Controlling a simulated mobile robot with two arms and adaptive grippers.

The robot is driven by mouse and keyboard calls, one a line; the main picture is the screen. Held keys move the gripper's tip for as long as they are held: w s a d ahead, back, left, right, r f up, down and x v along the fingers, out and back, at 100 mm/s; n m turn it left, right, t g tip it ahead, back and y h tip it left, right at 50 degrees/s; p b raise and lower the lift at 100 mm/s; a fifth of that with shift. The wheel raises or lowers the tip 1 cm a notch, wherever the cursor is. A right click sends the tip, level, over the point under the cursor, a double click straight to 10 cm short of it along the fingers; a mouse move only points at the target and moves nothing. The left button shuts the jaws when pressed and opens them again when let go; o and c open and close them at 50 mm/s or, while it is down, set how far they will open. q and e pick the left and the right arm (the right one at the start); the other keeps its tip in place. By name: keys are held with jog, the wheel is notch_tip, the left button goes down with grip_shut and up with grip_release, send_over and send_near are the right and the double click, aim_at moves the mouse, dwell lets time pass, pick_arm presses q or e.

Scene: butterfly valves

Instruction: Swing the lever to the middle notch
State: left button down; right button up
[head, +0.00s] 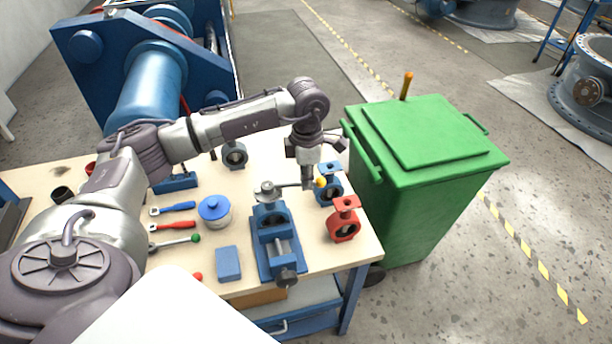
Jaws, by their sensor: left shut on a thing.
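A butterfly valve sits in a blue vise (266,246) near the right part of the workbench. A grey notched plate (266,188) tops the valve. My left gripper (308,184) reaches down from above and is shut on the lever just short of the knob. The fingers hide part of the lever. I cannot tell which notch the lever is at. My right gripper is not in view.
A red valve (343,220) and a blue valve (329,186) stand at the bench's right side, close to my left gripper. A blue-lidded jar (214,211), a blue block (228,263) and several hand tools lie left of the vise. A green bin (425,150) stands right of the bench.

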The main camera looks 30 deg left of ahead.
pick_arm(q)
jog(key=s+d+m+b, duration=0.2)
jog(key=s+m+b, duration=0.2)
jog(key=s+m, duration=0.2)
jog(key=shift+d+m+b, duration=0.25)
jog(key=shift+m+b, duration=0.1)
jog(key=shift+m, duration=0.75)
jog(key=c, duration=1.1)
grip_release()
jog(key=shift+c, duration=0.2)
notch_tip(320, 180, up, 7)
jog(key=p, duration=0.4)
